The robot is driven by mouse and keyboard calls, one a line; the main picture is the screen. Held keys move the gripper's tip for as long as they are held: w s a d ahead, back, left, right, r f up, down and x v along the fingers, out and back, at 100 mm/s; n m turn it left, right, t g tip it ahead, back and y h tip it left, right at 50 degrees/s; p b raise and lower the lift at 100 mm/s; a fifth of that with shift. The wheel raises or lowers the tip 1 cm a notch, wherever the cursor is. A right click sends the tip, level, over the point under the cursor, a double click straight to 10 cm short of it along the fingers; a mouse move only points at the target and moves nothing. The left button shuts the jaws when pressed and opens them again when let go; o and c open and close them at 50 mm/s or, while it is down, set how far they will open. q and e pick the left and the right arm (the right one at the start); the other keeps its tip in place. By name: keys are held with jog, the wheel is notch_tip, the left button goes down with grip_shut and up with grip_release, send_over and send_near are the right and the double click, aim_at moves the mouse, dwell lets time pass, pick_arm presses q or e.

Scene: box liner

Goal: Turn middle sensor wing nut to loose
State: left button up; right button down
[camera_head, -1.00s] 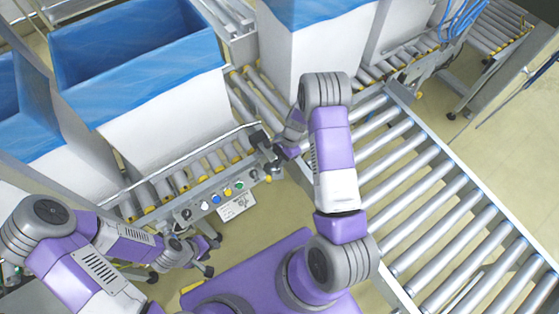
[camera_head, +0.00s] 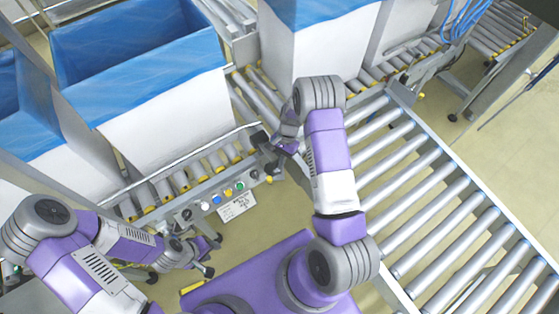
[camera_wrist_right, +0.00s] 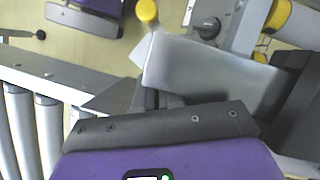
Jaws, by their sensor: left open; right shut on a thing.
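My right gripper (camera_head: 274,155) is at the right end of the control-panel conveyor, by dark fittings on its corner. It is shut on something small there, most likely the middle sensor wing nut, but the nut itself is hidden. In the right wrist view a pale grey piece (camera_wrist_right: 200,75) lies just beyond the purple and black gripper body, and I cannot make out a wing nut between the fingertips. A black knob (camera_wrist_right: 209,28) shows past it. My left gripper (camera_head: 208,257) is open and empty, low in front of the panel's left end.
The panel has coloured buttons (camera_head: 228,193) and a white label (camera_head: 237,206). Blue-lined white boxes (camera_head: 165,110) stand behind it on rollers. A wide roller conveyor (camera_head: 440,205) lies on the right. Bare floor (camera_head: 262,215) shows in front of the panel.

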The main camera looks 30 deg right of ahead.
jog(key=c, duration=1.3)
grip_release()
jog(key=shift+o, duration=0.2)
